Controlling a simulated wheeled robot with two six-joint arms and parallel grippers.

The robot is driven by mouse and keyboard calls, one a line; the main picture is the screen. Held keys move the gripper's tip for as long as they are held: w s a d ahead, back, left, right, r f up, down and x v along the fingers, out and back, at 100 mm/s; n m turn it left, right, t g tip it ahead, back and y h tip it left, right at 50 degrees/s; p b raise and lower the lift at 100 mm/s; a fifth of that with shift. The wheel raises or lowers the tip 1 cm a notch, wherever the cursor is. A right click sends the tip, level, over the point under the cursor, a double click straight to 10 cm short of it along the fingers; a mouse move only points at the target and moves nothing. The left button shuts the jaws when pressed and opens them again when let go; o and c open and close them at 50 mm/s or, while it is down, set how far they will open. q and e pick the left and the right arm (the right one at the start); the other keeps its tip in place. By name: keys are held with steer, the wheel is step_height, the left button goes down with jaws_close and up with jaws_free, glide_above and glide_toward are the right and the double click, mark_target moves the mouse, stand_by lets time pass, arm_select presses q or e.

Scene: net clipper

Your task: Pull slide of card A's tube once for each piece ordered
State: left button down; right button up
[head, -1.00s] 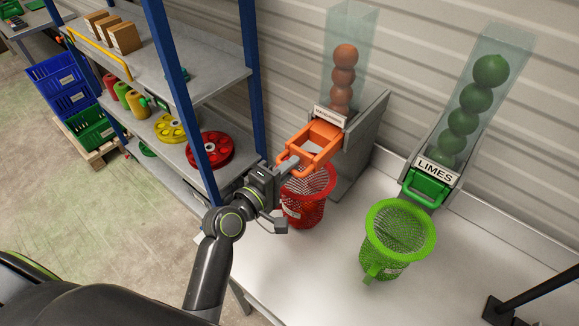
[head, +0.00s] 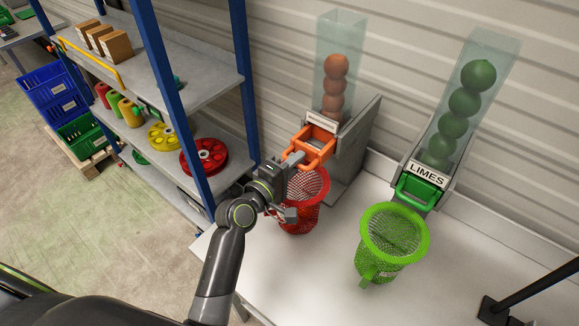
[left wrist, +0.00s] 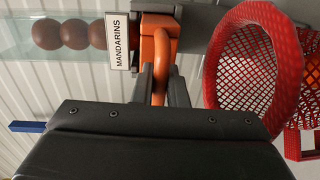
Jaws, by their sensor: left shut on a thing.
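The mandarin tube (head: 337,55) is clear and holds several orange balls, with an orange slide (head: 318,148) at its foot. Its label (left wrist: 118,42) reads MANDARINS in the left wrist view. My left gripper (head: 294,160) is shut on the slide's orange handle, which shows between the fingers in the left wrist view (left wrist: 161,60). The lime tube (head: 490,50) holds several green balls above a green slide (head: 418,190). My right gripper and any order card are not in view.
A green mesh basket (head: 393,245) stands below the lime slide on the white table (head: 325,275). A blue-posted shelf (head: 165,85) with spools and boxes is at the left. A black stand (head: 494,308) is at the front right.

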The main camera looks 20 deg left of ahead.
mark_target(309, 149)
arm_select(q)
steer(key=shift+x, duration=3.05)
steer(key=shift+s, duration=0.1)
steer(key=c, duration=1.4)
jaws_free()
steer(key=shift+r, duration=0.1)
